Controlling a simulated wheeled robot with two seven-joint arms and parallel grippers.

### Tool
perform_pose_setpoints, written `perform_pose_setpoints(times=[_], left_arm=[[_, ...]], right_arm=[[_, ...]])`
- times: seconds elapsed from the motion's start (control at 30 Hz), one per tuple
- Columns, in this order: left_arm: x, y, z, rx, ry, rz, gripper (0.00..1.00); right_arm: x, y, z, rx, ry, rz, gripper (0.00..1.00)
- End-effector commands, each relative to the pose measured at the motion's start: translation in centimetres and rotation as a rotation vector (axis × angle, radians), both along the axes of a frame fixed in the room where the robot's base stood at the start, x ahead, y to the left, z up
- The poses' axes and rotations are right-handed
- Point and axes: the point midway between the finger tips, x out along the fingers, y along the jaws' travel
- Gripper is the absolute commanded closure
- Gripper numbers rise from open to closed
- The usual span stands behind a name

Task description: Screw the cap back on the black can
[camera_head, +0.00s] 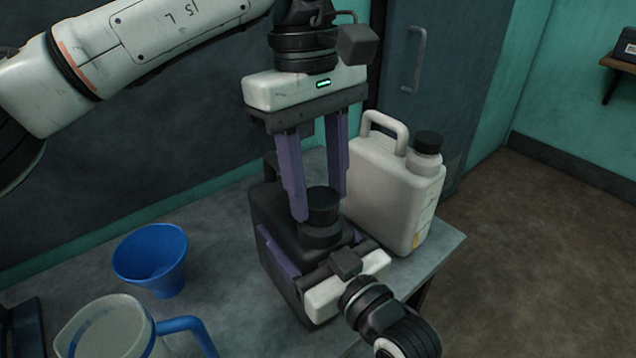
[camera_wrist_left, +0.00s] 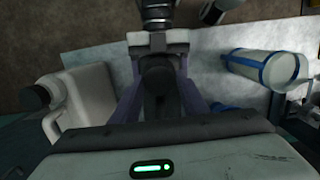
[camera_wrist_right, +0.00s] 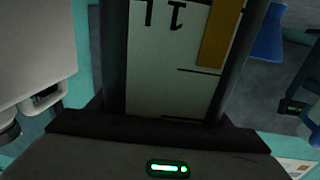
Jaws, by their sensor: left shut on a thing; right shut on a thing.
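The black can (camera_head: 275,220) stands upright on the grey bench. Its black cap (camera_head: 322,206) is at the neck on top; I cannot tell how tightly it sits. My left gripper (camera_head: 320,208) reaches down from above, its two purple fingers shut on the cap from both sides. In the left wrist view the cap (camera_wrist_left: 156,80) shows dark between the fingers. My right gripper (camera_head: 315,258) comes in from the front right, low, and is shut on the can's body. In the right wrist view the can's pale label (camera_wrist_right: 165,60) with a yellow stripe fills the space between the fingers.
A white jug (camera_head: 385,185) with a black cap stands close behind the can on the right. A blue funnel (camera_head: 150,260) and a clear pitcher (camera_head: 105,330) with a blue handle stand at left. The bench's right edge (camera_head: 445,255) is near.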

Motion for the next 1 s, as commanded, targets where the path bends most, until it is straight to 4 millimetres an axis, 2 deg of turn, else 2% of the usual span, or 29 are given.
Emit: perform_pose_setpoints(times=[0.53,0.63,0.77,0.8,0.9,1.0], left_arm=[[0.25,-0.30,0.10,0.002,-0.003,-1.168,0.81],[0.28,-0.32,0.09,0.002,-0.005,-1.298,0.81],[0.29,-0.30,0.09,0.001,-0.005,-1.287,0.81],[0.29,-0.30,0.10,0.001,-0.006,-1.287,0.55],[0.32,-0.27,0.09,0.001,-0.006,-1.285,0.38],[0.41,-0.15,0.07,0.004,-0.005,-1.281,0.38]], right_arm=[[-0.01,-0.05,-0.22,-0.003,0.004,-0.001,0.91],[-0.01,-0.05,-0.22,-0.003,0.004,-0.001,0.91],[-0.01,-0.04,-0.22,-0.003,0.004,-0.001,0.91],[-0.01,-0.04,-0.22,-0.003,0.004,-0.001,0.91],[-0.01,-0.04,-0.23,-0.003,0.004,-0.001,0.91],[-0.03,-0.05,-0.23,-0.003,0.004,-0.001,0.91]])
